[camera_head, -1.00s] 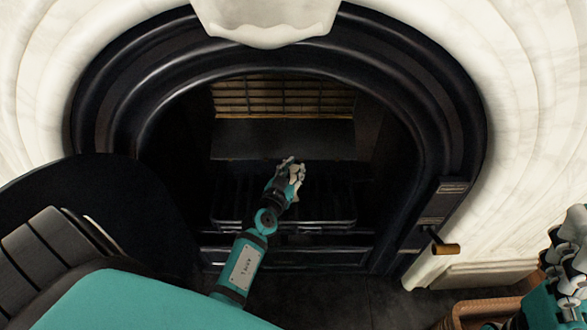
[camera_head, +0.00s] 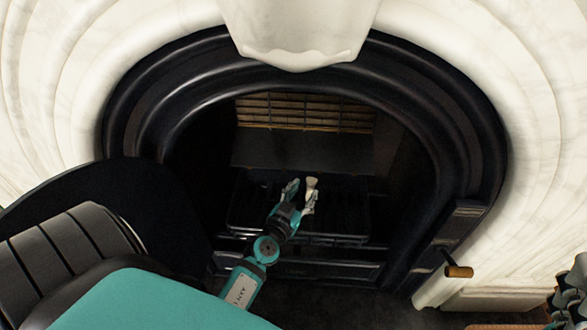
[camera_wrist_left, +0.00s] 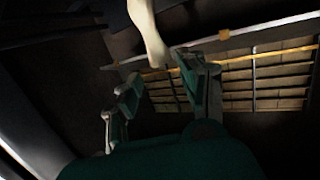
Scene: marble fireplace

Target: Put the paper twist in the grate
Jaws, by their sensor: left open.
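The paper twist is a small pale, cream piece (camera_head: 312,183) inside the fireplace opening, above the dark grate (camera_head: 240,229). My left gripper (camera_head: 300,196) is inside the opening over the grate, with its fingers spread. The twist shows at the fingertips, by the right-hand finger. In the left wrist view the twist (camera_wrist_left: 148,30) hangs down from the top edge, its lower end near the gap between the open fingers (camera_wrist_left: 160,85). I cannot tell whether it touches a finger or rests on the grate. My right gripper (camera_head: 568,295) is partly cut off at the lower right.
The black arched surround (camera_head: 480,150) frames the opening closely, with white marble (camera_head: 540,180) around it. A scalloped marble piece (camera_head: 297,35) juts out at the top. A wooden-handled knob (camera_head: 458,271) sticks out at lower right. Slatted brickwork (camera_head: 300,112) forms the back.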

